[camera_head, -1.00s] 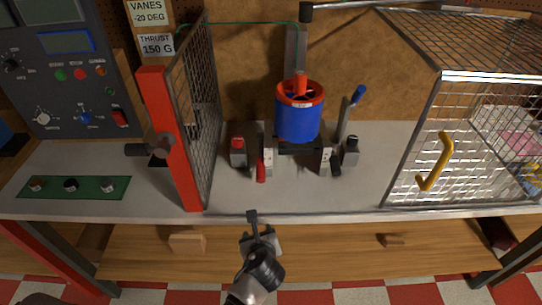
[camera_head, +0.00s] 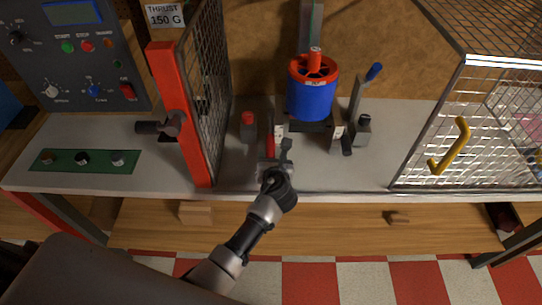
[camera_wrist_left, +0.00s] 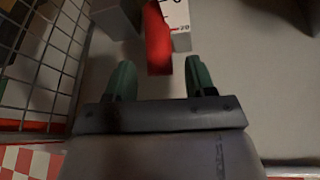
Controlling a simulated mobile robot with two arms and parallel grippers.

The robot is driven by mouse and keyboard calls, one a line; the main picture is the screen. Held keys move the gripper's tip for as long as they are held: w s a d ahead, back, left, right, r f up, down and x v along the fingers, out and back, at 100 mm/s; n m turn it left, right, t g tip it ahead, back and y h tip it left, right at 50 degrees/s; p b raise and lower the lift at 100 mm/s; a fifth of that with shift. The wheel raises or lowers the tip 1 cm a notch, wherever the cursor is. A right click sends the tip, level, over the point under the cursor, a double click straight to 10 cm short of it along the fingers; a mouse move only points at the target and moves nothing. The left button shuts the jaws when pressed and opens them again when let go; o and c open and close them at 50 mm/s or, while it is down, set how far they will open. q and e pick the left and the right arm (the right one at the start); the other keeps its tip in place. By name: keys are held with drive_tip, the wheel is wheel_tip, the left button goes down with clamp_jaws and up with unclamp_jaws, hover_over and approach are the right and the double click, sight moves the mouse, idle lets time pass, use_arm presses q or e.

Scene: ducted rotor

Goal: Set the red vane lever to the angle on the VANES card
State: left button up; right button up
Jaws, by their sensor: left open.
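The red vane lever (camera_head: 270,143) hangs down beside a small white scale block (camera_head: 280,131), at the lower left of the blue and red ducted rotor (camera_head: 312,95). My left gripper (camera_head: 276,164) is just in front of the lever. In the left wrist view the red lever (camera_wrist_left: 158,45) stands between the lines of the open green fingers (camera_wrist_left: 160,78), ahead of the tips, with nothing gripped. The scale (camera_wrist_left: 176,14) shows partly there, its marks cut off. The VANES card is out of view now; earlier it read -20 DEG. My right gripper is not in view.
The mesh door with a red frame (camera_head: 183,115) stands left of the lever. A mesh cage with a yellow handle (camera_head: 452,148) is at the right. A THRUST 150 G card (camera_head: 166,15) hangs at the back.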

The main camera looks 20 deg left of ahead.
use_arm(q)
drive_tip(key=shift+x, duration=0.85)
drive_tip(key=shift+c, duration=0.5)
clamp_jaws()
